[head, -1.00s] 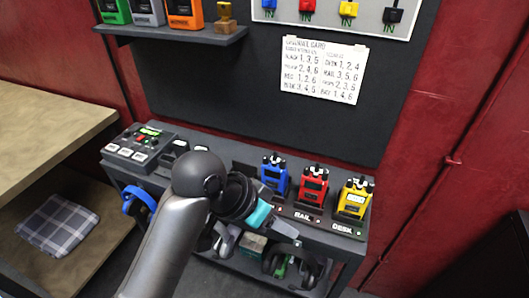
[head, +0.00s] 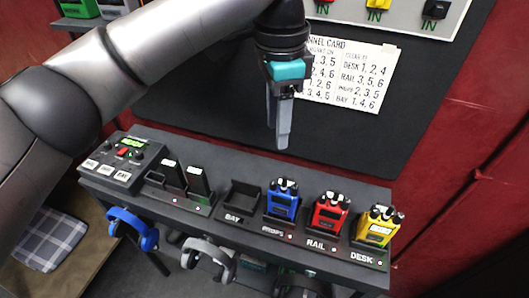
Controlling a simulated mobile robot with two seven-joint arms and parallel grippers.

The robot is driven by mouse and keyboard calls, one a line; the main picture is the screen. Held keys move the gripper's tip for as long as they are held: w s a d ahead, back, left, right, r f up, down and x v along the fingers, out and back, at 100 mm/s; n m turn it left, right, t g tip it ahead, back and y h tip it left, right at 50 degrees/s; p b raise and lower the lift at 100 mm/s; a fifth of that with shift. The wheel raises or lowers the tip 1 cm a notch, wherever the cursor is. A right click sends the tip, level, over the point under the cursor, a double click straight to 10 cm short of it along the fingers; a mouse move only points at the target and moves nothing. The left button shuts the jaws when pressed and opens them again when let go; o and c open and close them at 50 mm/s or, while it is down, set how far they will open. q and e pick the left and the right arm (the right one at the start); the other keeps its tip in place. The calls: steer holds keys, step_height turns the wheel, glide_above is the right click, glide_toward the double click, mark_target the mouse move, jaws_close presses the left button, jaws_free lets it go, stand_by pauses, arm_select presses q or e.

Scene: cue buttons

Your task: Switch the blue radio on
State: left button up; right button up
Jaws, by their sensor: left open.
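The blue radio (head: 281,203) stands upright in a dark cradle on the grey shelf, above the label PROPS. It has dark knobs on top and a small dark screen. A small red light shows beside the PROPS label. My left gripper (head: 282,138) points down above and behind the blue radio, in front of the wall card, apart from the radio and holding nothing. Its jaws are seen edge-on. My right gripper is not in view.
A red radio (head: 328,215) and a yellow radio (head: 378,228) stand right of the blue one. An empty BAY cradle (head: 241,196) is to its left. A console (head: 122,160) sits at the left. Headsets, including a blue one (head: 133,224), hang below. The card (head: 345,75) is partly hidden.

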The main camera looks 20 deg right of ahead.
arm_select(q)
glide_toward(273, 182)
step_height(273, 182, down, 9)
steer(key=shift+w+d+r+b, duration=0.1)
steer(key=shift+r+b, duration=0.1)
steer(key=shift+b, duration=0.45)
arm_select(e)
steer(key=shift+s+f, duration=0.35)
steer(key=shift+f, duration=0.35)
arm_select(q)
jaws_close()
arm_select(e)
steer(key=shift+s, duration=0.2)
